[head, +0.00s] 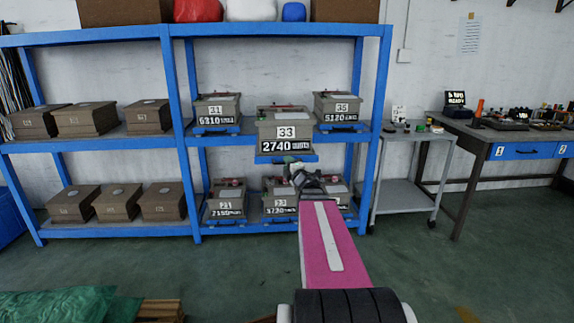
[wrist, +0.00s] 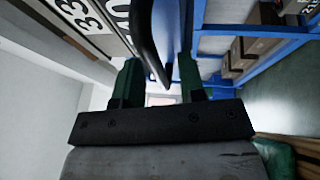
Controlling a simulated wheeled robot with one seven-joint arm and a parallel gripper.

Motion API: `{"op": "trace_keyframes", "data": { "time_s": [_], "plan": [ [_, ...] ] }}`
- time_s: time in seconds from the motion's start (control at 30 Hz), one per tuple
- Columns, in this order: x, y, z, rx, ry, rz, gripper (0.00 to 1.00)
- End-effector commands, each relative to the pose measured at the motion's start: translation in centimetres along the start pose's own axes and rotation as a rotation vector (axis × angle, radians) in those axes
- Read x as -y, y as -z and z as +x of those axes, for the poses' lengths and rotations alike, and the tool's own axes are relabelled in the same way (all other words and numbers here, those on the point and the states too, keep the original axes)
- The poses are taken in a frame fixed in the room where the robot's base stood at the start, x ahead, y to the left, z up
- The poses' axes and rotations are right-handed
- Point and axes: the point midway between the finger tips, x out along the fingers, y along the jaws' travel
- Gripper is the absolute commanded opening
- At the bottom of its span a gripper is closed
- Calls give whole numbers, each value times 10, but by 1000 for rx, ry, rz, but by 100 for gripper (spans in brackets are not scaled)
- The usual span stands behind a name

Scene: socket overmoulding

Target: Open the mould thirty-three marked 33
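The mould marked 33 (head: 285,146) is a grey-brown box with a white "33" plate and a "2740" label. It stands on a blue support, further forward than its neighbours on the upper shelf. My gripper (head: 297,168) is just below its front in the head view. In the wrist view my gripper (wrist: 160,75) has its two green fingers apart, with a dark curved bar (wrist: 153,45), perhaps a handle, between them. I cannot tell whether the fingers press on it. The mould's 33 label (wrist: 85,12) shows tilted at upper left.
Mould 31 (head: 217,110) and mould 35 (head: 338,106) flank it on the blue rack (head: 176,120). More moulds (head: 228,200) stand below, partly behind my arm. Plain boxes (head: 88,120) fill the left bay. A grey cart (head: 405,195) and workbench (head: 520,142) stand right.

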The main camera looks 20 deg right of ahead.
Motion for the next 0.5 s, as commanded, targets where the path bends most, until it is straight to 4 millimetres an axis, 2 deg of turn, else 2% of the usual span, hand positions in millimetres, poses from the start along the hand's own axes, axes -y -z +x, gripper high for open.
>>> {"op": "trace_keyframes", "data": {
  "time_s": [0.3,0.5],
  "plan": [
    [-1,1,-62,2,2,0,37],
    [0,1,-88,1,2,-1,37]
  ]
}}
